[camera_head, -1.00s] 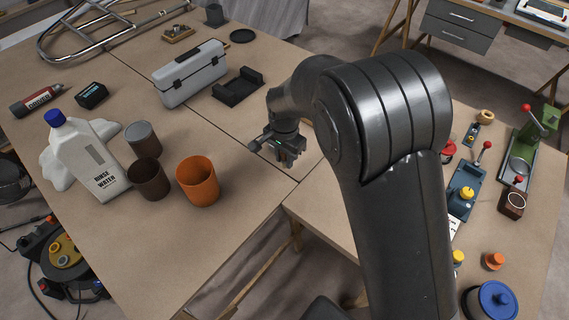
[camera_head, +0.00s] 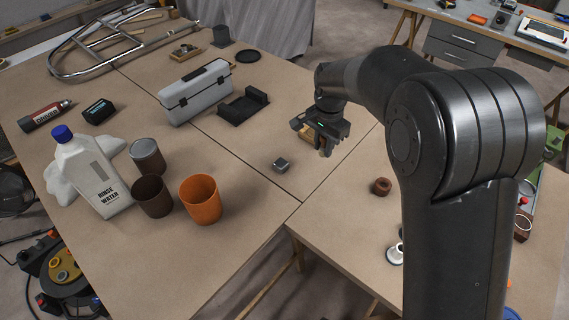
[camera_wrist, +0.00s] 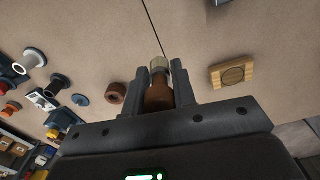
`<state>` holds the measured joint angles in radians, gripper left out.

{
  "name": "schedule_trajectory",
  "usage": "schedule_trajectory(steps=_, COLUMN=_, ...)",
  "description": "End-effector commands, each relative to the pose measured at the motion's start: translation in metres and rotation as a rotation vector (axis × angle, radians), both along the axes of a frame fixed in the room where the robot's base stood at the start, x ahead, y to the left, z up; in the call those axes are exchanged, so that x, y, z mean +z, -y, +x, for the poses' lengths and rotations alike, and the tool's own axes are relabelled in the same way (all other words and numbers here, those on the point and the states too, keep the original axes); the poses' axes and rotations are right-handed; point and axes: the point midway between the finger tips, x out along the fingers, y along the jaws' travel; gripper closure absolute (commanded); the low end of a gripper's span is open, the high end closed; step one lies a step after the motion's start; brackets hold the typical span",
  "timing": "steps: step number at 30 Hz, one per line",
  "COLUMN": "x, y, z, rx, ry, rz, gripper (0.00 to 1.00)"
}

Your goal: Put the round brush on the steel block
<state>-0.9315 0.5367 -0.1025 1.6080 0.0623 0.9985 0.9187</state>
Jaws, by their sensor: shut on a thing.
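The round brush (camera_wrist: 158,95), with a brown handle and a pale round tip, stands between the fingers of my gripper (camera_wrist: 179,75) in the wrist view. My gripper is shut on it. In the head view my gripper (camera_head: 325,148) is above the bench, and the brush cannot be made out there. The steel block (camera_head: 281,166) is a small grey cube on the bench, left of and nearer than my gripper, apart from it.
A wooden block with a round recess (camera_wrist: 232,74) lies near my gripper. A brown ring (camera_head: 381,187) is to the right. An orange cup (camera_head: 201,200), a dark cup (camera_head: 152,195) and a rinse bottle (camera_head: 92,172) stand left. Bench around the steel block is clear.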

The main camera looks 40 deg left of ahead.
Motion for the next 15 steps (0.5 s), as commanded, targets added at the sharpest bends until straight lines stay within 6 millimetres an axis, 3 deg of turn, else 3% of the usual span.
schedule_trajectory(steps=7, x=0.004, y=-0.025, z=0.012, rx=-0.045, ry=-0.001, rz=0.0, gripper=0.98)
schedule_trajectory(steps=15, x=-0.029, y=-0.076, z=-0.01, rx=-0.045, ry=-0.002, rz=0.0, gripper=0.98)
